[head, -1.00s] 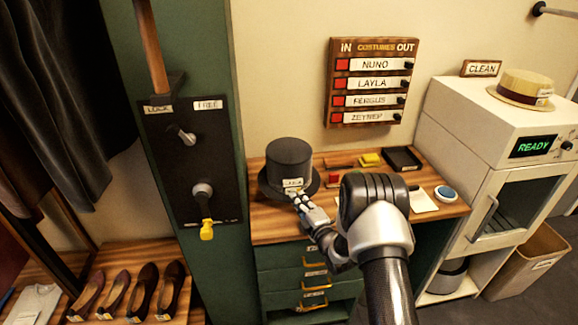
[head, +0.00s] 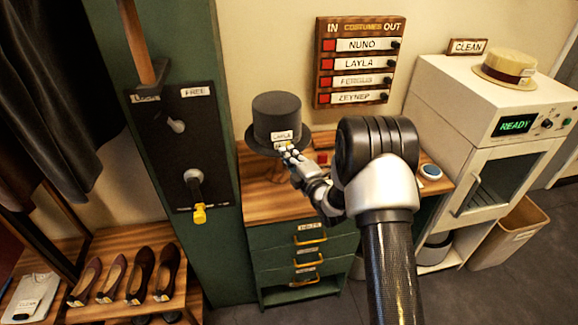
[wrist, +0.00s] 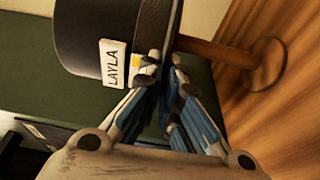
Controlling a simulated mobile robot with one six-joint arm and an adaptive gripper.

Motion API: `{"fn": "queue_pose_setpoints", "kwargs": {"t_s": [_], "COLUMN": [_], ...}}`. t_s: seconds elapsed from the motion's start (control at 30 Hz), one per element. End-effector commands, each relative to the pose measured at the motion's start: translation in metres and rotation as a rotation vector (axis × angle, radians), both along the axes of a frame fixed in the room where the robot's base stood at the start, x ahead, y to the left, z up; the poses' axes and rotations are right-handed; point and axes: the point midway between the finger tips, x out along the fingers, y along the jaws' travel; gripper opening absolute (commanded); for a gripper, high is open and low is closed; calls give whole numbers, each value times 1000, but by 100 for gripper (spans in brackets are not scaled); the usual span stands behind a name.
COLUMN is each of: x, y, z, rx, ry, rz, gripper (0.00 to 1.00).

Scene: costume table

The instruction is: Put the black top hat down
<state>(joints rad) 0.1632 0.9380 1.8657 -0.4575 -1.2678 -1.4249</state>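The black top hat (head: 276,112) is upright, with its brim at the bottom and a white LAYLA label on its front. It appears raised above the wooden desk top (head: 262,203). My gripper (head: 286,150) is at the hat's front brim, just below the label. In the wrist view the dark crown (wrist: 82,38) fills the upper left, and the fingers (wrist: 165,75) are close together at the hat's edge beside the label. They appear shut on the brim, though the exact contact is hidden. The hat's underside is hidden in the head view.
A brown rod with a round end (wrist: 265,65) shows beside the hat's underside in the wrist view. The IN/OUT board (head: 360,62) hangs behind. My arm hides much of the desk's right. A white cabinet (head: 480,100) stands right, a green post (head: 212,250) left. The desk's front left is clear.

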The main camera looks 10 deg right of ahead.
Motion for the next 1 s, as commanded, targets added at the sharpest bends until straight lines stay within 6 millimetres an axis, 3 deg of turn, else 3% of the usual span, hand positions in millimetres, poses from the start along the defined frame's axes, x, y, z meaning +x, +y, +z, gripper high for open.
{"fn": "queue_pose_setpoints", "kwargs": {"t_s": [0.03,0.2,0.53,0.77,1.0], "x": [0,0,-6,-59,-118], "y": [0,0,3,15,10], "z": [17,50,87,104,112], "rx": [-1,-1,7,29,11], "ry": [-5,-4,-3,-8,-2], "rz": [0,1,-11,-118,-242], "gripper": [0,0,0,0,0]}}
